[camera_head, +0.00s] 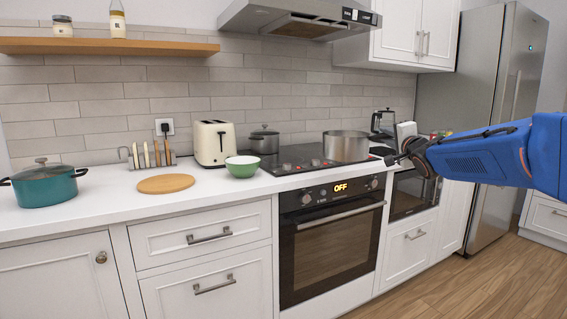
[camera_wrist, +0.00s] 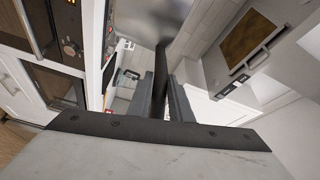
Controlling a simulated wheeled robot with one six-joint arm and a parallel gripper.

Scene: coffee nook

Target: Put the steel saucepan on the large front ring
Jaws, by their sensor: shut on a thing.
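The steel saucepan (camera_head: 346,146) is upright over the right end of the black hob (camera_head: 290,160). I cannot tell whether its base touches the glass. My gripper (camera_head: 398,158) is to the right of the saucepan, shut on its dark handle. In the wrist view a dark handle (camera_wrist: 176,36) runs up from between the fingers of my gripper (camera_wrist: 166,92), and steel (camera_wrist: 140,20) shows at the top. The large front ring cannot be made out; the saucepan hides part of the hob.
A dark lidded pot (camera_head: 265,141) stands at the hob's back left. A green bowl (camera_head: 243,166), cream toaster (camera_head: 213,143), round wooden board (camera_head: 166,184) and teal pot (camera_head: 45,185) are on the counter to the left. The range hood (camera_head: 298,20) hangs above. A kettle (camera_head: 383,122) stands behind right.

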